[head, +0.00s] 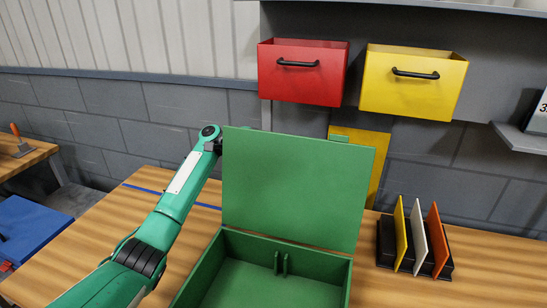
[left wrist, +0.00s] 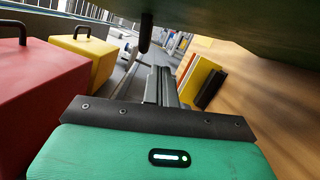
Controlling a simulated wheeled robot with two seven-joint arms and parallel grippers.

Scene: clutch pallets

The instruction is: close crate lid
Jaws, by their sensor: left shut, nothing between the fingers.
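The green crate (head: 341,268) stands on the table with its lid (head: 292,190) raised near upright at the back. In the left wrist view my left gripper (left wrist: 160,76) is shut and empty. The lid's underside or back (left wrist: 235,18) looms dark green above it; I cannot tell whether they touch. My right gripper is not in view.
A red bin (head: 302,78) and a yellow bin (head: 413,86) hang on the wall behind. A black rack (head: 446,272) with yellow, white and orange plates stands right of the crate. A yellow panel (head: 366,150) is behind the lid. The wooden table (head: 500,270) is clear at the right.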

